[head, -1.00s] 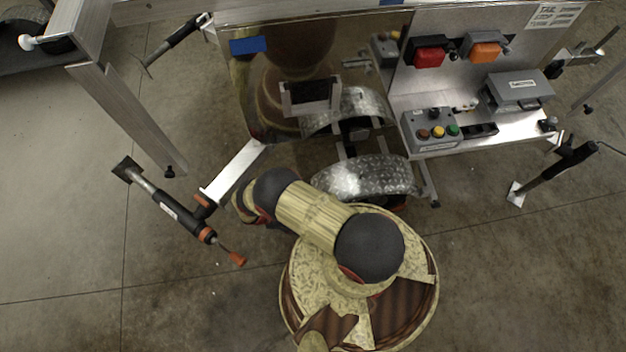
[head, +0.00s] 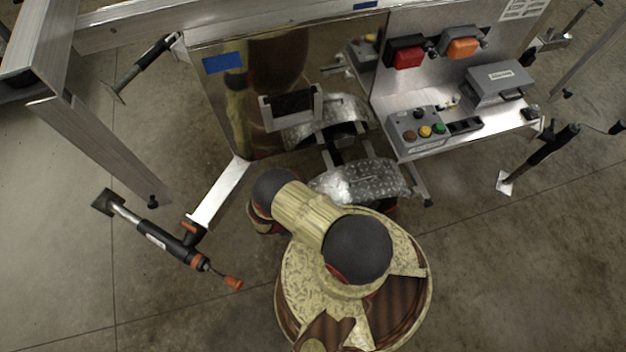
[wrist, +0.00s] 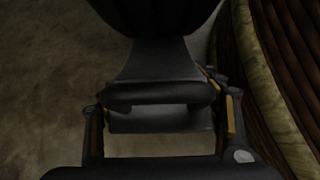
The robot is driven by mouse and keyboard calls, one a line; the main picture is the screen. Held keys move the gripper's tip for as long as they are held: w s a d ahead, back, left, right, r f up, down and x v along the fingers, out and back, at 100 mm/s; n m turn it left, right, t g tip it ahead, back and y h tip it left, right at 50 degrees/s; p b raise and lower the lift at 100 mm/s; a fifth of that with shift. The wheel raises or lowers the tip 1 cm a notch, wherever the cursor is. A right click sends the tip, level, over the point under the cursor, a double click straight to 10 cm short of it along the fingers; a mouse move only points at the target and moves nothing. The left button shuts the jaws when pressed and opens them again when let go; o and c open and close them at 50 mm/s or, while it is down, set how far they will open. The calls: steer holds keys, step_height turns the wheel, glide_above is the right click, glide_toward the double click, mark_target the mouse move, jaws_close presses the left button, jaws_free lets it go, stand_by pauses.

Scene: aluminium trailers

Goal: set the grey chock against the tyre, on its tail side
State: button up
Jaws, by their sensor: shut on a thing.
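My gripper (wrist: 163,118) shows in the wrist view, its two fingers closed on the sides of a dark grey block, which appears to be the grey chock (wrist: 155,62). A black rounded shape at the top of the wrist view looks like the tyre (wrist: 155,14). The chock's far end lies right at its edge in the picture; I cannot tell whether they touch. In the head view my arm hides the gripper and the chock. The tyre there is mostly under the silver tread-plate fender (head: 360,182).
My own round base fills the right of the wrist view, close to the gripper. Bare concrete (wrist: 45,70) lies to the left. In the head view, a jack (head: 165,238) stands at left, and a shelf with a button box (head: 420,128) at right.

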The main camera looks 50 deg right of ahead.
steer(key=shift+r+b+x, duration=0.2)
steer(key=shift+b+x, duration=0.4)
steer(key=shift+x, duration=1.35)
steer(key=shift+s+d, duration=0.15)
steer(key=o, duration=1.8)
steer(key=shift+f, duration=0.1)
steer(key=shift+o, duration=0.2)
steer(key=shift+r, duration=0.3)
steer(key=p+v, duration=0.3)
steer(key=v, duration=0.9)
steer(key=shift+p, duration=0.4)
steer(key=shift+f, duration=0.15)
